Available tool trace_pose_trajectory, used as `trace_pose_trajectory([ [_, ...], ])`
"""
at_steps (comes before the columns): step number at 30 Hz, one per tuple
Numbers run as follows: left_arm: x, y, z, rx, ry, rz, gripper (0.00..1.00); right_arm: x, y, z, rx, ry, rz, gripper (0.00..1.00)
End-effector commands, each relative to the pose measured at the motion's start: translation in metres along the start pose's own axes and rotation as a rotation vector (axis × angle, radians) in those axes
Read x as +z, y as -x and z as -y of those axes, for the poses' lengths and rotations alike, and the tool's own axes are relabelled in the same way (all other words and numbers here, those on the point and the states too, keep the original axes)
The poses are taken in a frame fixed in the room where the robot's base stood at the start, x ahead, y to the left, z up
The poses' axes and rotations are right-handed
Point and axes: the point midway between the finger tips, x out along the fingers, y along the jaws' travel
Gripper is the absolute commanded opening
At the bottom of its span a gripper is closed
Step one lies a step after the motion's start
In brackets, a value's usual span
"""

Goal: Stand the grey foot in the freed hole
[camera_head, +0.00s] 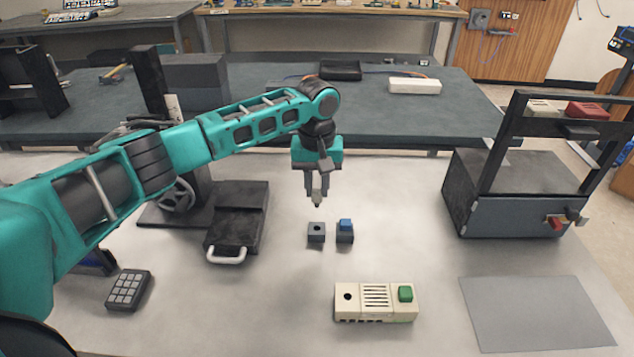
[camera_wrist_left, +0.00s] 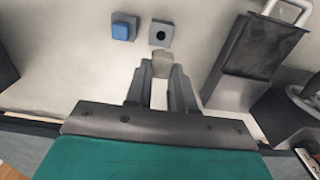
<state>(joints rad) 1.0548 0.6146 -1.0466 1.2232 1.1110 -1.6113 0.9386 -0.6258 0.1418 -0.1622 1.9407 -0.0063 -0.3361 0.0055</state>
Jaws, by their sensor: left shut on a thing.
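My left gripper (camera_head: 317,194) points down above the table and is shut on a small grey piece, likely the grey foot (camera_wrist_left: 162,65), which shows between its fingertips in the left wrist view. In the head view the piece (camera_head: 317,205) is tiny and its lower end is hard to make out. Just in front of it stands a dark block (camera_head: 316,236) with an empty round hole on top. A cream box (camera_head: 376,312) nearer the front has a dark hole at its left, slots in the middle and a green cap (camera_head: 405,293) at its right. My right gripper is not in view.
A dark block with a blue top (camera_head: 346,225) stands right of the holed block. A black device with a white handle (camera_head: 237,225) and a keypad (camera_head: 128,289) lie left. A grey sheet (camera_head: 536,313) and a dark machine (camera_head: 510,210) are right. The table between is clear.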

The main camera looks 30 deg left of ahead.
Motion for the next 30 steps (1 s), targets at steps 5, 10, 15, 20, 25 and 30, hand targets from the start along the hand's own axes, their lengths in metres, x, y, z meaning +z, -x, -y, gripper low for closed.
trace_pose_trajectory([
  [5, 0.000, 0.000, 0.000, 0.001, 0.000, 0.000, 0.00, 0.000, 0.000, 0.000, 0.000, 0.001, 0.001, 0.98],
  [10, 0.001, -0.003, 0.000, 0.000, 0.000, 0.001, 0.00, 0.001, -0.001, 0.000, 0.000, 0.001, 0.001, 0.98],
  [15, 0.001, -0.015, 0.000, -0.001, 0.001, 0.002, 0.00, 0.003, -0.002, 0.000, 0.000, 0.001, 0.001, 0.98],
  [20, 0.001, -0.030, 0.000, 0.000, 0.000, 0.002, 0.00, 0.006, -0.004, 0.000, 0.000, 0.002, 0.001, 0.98],
  [25, 0.001, -0.047, 0.000, -0.001, 0.000, 0.001, 0.00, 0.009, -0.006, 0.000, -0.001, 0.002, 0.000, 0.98],
  [30, 0.001, -0.057, 0.000, 0.000, 0.000, 0.001, 0.00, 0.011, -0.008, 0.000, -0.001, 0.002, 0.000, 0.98],
])
